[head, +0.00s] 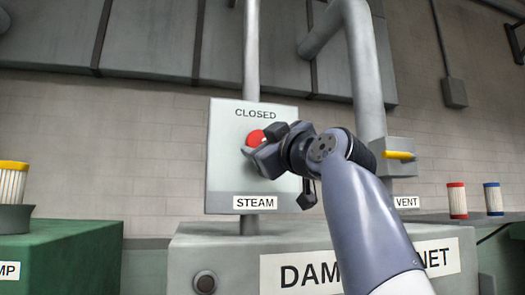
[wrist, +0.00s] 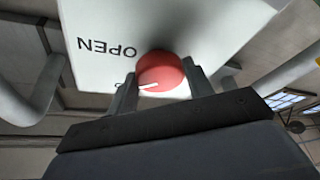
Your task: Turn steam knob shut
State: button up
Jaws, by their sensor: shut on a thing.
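The red steam knob (head: 257,137) is on a pale panel (head: 228,170) marked CLOSED at the top and STEAM at the bottom. My gripper (head: 262,150) is at the knob, and its jaws partly cover it in the head view. In the wrist view the red knob (wrist: 160,72) sits between the two fingers of my gripper (wrist: 162,85), which are shut on it. A white pointer line on the knob points to the left in that view. The word OPEN shows upside down on the panel (wrist: 200,25). The knob's other marks are hidden.
A grey cabinet (head: 210,250) lettered DAM...NET stands below the panel, its label partly hidden by my arm. A vent valve with a yellow handle (head: 398,155) is right of the panel.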

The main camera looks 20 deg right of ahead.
jog(key=shift+d+r+n+g+y+p, duration=0.1)
jog(key=shift+n+g+y+p, duration=0.2)
jog(key=shift+n+g+p, duration=1.1)
jog(key=shift+r+n+g+y+p, duration=0.15)
jog(key=shift+n+y, duration=0.15)
jog(key=shift+n, duration=2.15)
jog(key=shift+d+n+g+y+p, duration=0.1)
jog(key=shift+n+g+y+p, duration=0.45)
jog(key=shift+n, duration=1.4)
jog(key=shift+h+p, duration=0.25)
jog(key=shift+p, duration=0.1)
jog(key=o, duration=0.9)
jog(key=shift+o, duration=0.3)
jog(key=b+v, duration=0.2)
jog(key=v, duration=0.8)
jog(key=shift+s, duration=0.35)
jog(key=shift+w+r, duration=0.1)
